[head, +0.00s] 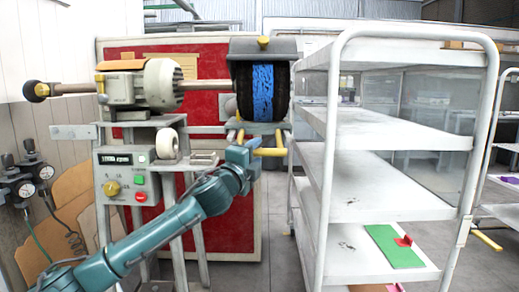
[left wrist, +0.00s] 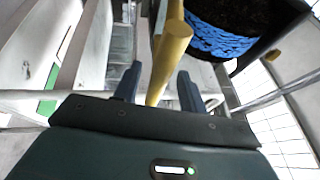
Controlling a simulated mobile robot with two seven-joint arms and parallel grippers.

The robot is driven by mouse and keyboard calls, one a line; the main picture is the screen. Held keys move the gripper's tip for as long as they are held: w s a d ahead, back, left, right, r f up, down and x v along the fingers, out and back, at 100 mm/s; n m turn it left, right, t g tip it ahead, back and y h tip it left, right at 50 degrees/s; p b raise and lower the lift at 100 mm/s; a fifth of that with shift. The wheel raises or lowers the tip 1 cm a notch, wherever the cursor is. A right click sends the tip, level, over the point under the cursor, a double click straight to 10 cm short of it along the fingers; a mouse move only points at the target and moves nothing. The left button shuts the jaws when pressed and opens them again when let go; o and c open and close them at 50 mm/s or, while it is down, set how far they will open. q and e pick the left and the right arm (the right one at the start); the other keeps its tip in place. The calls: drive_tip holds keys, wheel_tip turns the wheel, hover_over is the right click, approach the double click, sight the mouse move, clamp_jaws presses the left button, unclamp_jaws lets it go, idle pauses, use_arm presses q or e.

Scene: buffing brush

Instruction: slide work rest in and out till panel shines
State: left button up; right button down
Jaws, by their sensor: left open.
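The buffing brush (head: 262,92) is a black wheel with a blue band, mounted under a grey hood; it also shows at the top of the left wrist view (left wrist: 222,38). Below it is a grey work rest (head: 262,129) with yellow bars at its front. My left gripper (head: 250,150) is at these bars, below the brush. In the left wrist view a yellow bar (left wrist: 172,48) runs between the two dark fingers of my left gripper (left wrist: 158,88). The fingers stand apart, with gaps beside the bar. I cannot make out a separate panel. My right gripper is out of view.
A white shelf cart (head: 335,205) stands close on the right, with a green sheet and red piece on its lower shelf. A control box (head: 127,178) with knob and buttons is below the motor (head: 150,85). A red board (head: 225,205) stands behind.

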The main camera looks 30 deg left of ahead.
use_arm(q)
drive_tip(key=shift+x, duration=1.6)
drive_tip(key=shift+c, duration=0.4)
clamp_jaws()
